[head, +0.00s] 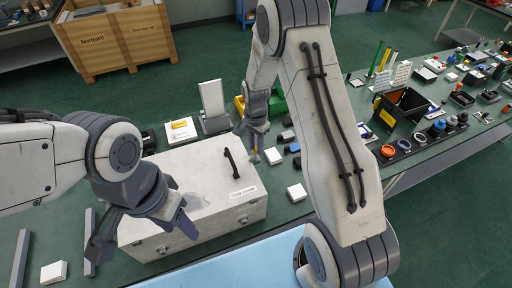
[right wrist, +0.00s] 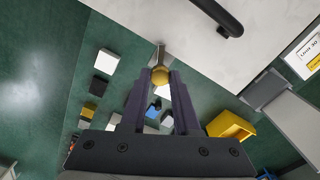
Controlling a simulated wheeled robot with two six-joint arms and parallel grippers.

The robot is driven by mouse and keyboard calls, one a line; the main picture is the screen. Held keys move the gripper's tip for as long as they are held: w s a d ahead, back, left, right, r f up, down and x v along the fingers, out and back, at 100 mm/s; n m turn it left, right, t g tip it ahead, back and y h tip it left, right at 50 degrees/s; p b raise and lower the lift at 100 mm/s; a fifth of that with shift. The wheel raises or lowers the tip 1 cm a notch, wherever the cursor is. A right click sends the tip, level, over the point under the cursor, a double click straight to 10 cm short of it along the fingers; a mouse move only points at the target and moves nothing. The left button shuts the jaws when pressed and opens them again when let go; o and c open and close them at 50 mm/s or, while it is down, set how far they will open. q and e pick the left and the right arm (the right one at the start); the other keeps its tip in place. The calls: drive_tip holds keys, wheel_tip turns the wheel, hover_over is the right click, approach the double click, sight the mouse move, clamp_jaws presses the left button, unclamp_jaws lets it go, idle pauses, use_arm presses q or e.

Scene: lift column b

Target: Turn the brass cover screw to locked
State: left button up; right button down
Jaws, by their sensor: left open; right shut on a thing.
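The brass cover screw (right wrist: 159,75) shows as a small rounded brass head at the edge of a white box (right wrist: 225,60). My right gripper (right wrist: 159,82) is shut on it, one dark finger on each side. The locked or unlocked mark cannot be read. My left gripper (head: 145,238) is open and empty, above the box's front left part.
The box has a black handle (head: 232,163) on its lid and latches on its front. A grey stand (head: 213,105) and small white blocks (head: 297,192) lie near it.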

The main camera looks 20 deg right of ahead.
sight(255, 148)
drive_tip(key=m+b, duration=0.1)
drive_tip(key=m, duration=0.4)
idle(0.6)
drive_tip(key=c, duration=0.6)
unclamp_jaws()
drive_tip(key=shift+c, duration=0.2)
wheel_tip(255, 148, up, 10)
drive_tip(key=b, duration=0.3)
drive_tip(key=shift+r, duration=0.25)
